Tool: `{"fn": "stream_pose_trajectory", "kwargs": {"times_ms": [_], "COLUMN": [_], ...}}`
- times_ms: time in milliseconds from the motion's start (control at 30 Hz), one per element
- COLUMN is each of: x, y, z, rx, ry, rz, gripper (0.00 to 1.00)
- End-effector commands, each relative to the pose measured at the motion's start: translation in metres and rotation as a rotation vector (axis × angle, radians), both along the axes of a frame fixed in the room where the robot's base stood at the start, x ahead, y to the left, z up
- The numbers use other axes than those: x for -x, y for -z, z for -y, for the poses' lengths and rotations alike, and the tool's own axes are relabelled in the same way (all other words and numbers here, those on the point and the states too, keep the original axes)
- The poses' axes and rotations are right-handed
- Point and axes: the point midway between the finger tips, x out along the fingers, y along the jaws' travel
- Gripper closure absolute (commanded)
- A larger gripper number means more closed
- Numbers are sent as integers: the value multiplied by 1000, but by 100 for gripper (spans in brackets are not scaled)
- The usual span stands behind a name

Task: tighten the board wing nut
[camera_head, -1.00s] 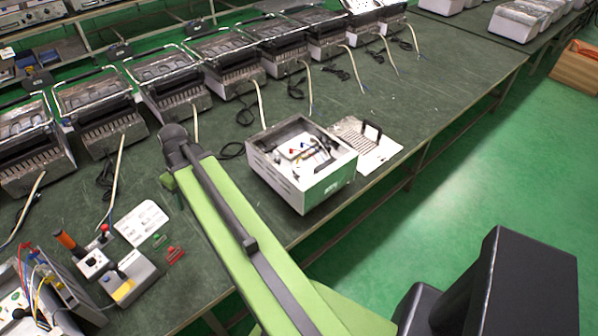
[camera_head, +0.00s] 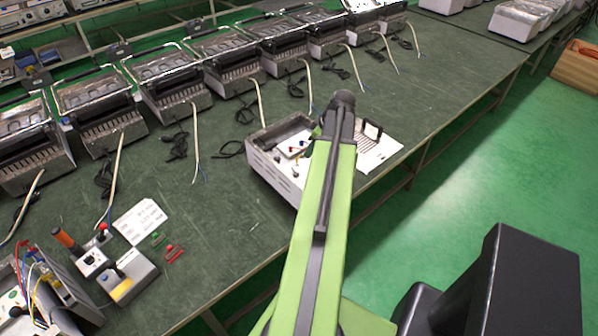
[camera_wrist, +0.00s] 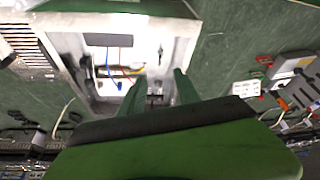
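The open white metal box (camera_head: 265,165) stands on the green bench, partly hidden behind my arm. Its inside holds a pale board with small coloured parts (camera_head: 293,150). The wrist view shows the open box (camera_wrist: 185,45) with red, yellow and blue wires (camera_wrist: 122,72) inside. A small dark upright part (camera_wrist: 160,52) stands near the box wall; I cannot tell whether it is the wing nut. My gripper (camera_wrist: 160,76) has two green fingers apart over the box, with nothing clearly held between them. In the head view the gripper is hidden behind my arm.
A slotted metal panel with a black handle (camera_head: 371,131) lies right of the box. Several heaters with loose cords (camera_head: 175,85) line the bench's back. Tools, a white card (camera_head: 140,222) and small red and green parts lie at left.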

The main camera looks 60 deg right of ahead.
Motion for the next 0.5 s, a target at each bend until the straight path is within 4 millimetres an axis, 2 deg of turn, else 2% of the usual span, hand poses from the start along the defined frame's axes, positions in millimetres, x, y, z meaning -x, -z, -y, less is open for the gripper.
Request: {"fn": "stream_pose_trajectory", "kwargs": {"times_ms": [33,500], "x": [-3,-41], "y": [14,111], "z": [0,0], "rx": [0,-1], "ry": [-1,0], "rz": [0,0], "gripper": [61,61]}}
